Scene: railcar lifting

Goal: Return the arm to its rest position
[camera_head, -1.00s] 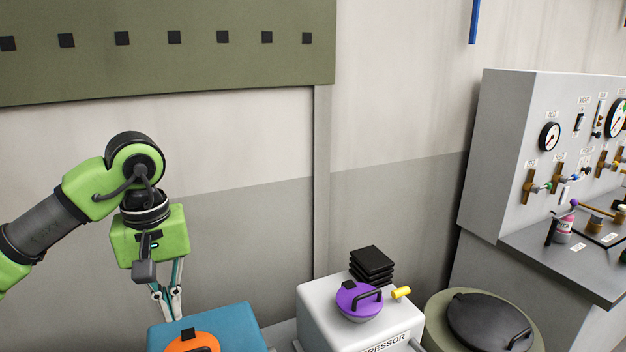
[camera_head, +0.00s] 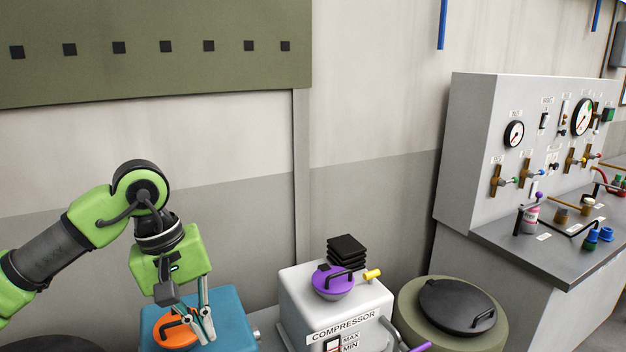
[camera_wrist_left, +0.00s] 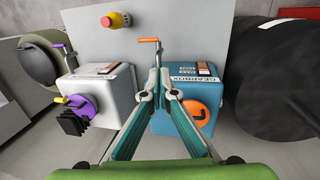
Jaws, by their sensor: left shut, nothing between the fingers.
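My left arm comes in from the left in the head view. My left gripper (camera_head: 207,330) points down, in front of the blue gearbox box (camera_head: 238,328) with its orange round cap (camera_head: 172,331). In the left wrist view the left gripper (camera_wrist_left: 158,72) has its fingertips together with nothing between them. The blue gearbox (camera_wrist_left: 176,124) and its orange cap (camera_wrist_left: 197,112) lie beyond and to the right of the fingers there. Whether the fingers touch the gearbox, I cannot tell. My right gripper is not in view.
The white compressor (camera_head: 350,308) with a purple cap (camera_head: 333,282) stands right of the gearbox. A green drum with a black lid (camera_head: 458,306) is beside it. A gauge panel (camera_head: 478,150) stands at the right. A red and yellow knob (camera_wrist_left: 116,20) shows in the wrist view.

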